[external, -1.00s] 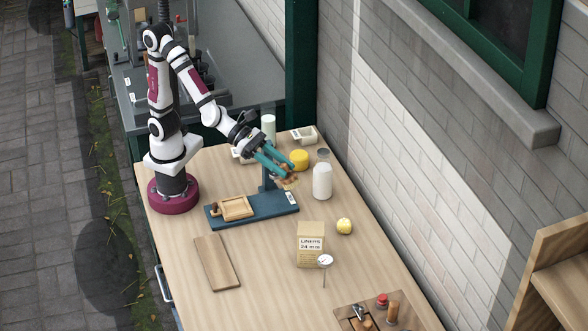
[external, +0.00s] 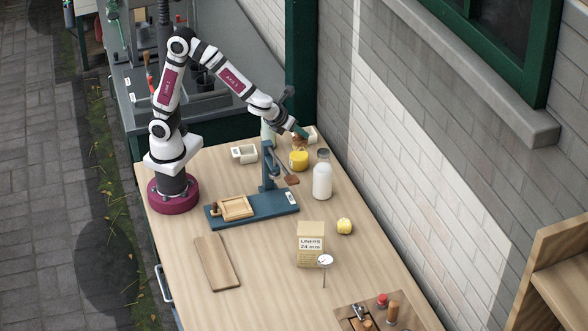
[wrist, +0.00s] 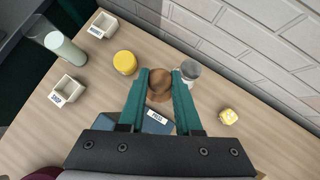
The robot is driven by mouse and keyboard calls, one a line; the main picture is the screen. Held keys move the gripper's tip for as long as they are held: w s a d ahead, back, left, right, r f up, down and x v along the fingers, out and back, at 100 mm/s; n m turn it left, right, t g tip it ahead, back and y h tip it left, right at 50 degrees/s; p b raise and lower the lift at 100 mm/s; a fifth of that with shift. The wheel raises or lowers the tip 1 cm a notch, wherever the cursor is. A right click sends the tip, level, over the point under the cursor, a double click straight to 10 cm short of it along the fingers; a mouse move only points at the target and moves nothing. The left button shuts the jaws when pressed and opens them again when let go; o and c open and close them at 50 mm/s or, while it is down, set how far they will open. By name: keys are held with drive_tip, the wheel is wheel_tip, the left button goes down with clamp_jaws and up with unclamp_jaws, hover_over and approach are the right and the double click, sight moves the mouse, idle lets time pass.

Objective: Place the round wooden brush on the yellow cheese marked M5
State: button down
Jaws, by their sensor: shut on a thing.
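The round wooden brush (wrist: 160,86) is a brown piece held between the teal fingers of my gripper (wrist: 161,74) in the wrist view. In the external view my gripper (external: 302,133) is raised at the back of the table, with the brush (external: 299,143) below its fingertips. A yellow cylinder (external: 299,162), which looks like the cheese, stands just below the brush in the picture. In the wrist view this cylinder (wrist: 125,62) is up and left of the brush, apart from it. I cannot read an M5 mark on it.
A white bottle (external: 322,182) stands right of the yellow cylinder. A blue stand (external: 255,211) with a post is in front. Two white labelled trays (wrist: 103,24) (wrist: 68,90) and a pale cylinder (wrist: 66,47) are nearby. A small yellow piece (external: 344,226) lies farther forward.

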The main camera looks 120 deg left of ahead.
wheel_tip(320, 180, down, 2)
drive_tip(key=s+a+n+g, duration=0.1)
drive_tip(key=s+a+n, duration=0.1)
drive_tip(key=s, duration=0.1)
hover_over(299, 155)
drive_tip(key=shift+s+f, duration=0.1)
drive_tip(key=shift+f, duration=5.35)
drive_tip(key=shift+f, duration=0.1)
drive_tip(key=c, duration=0.6)
unclamp_jaws()
